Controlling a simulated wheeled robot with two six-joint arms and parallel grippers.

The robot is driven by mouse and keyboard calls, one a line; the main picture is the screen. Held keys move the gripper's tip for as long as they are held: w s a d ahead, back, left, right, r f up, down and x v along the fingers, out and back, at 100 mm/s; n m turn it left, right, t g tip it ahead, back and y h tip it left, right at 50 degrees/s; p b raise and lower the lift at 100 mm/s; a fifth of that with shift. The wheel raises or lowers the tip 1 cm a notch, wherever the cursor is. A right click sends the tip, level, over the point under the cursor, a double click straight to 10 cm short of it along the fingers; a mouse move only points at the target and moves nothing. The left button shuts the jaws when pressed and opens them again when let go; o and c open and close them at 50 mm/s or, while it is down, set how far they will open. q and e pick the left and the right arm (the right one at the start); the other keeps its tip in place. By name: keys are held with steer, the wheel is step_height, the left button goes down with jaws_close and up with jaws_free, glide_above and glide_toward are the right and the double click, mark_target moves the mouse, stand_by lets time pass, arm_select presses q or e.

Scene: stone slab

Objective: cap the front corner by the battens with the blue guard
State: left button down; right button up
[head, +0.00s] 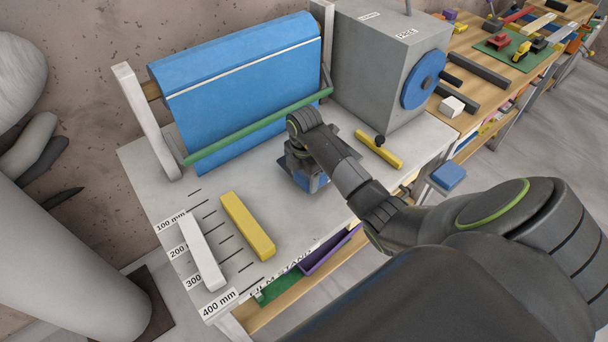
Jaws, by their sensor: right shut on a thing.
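The pale stone slab (150,160) carries a white batten (202,254) and a yellow batten (247,226) at its left end, near its front left corner (210,318). That corner looks bare. My right gripper (308,172) is over the middle of the slab, pointing down, shut on a blue piece (318,183) that looks like the guard. The gripper and wrist hide most of the piece, so its shape and whether it touches the slab cannot be told. My left gripper is not in view.
A blue film roll (235,85) with a green bar (260,124) stands at the back. A grey box (380,65) and a short yellow bar (379,149) are to the right. A blue-topped block (447,176) is beyond the slab's right end. A purple tray (330,252) sits below.

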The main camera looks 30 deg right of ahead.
steer(key=shift+f+b, duration=0.65)
steer(key=shift+f, duration=0.25)
steer(key=o, duration=1.1)
steer(key=shift+r, duration=0.1)
steer(key=shift+c, duration=0.2)
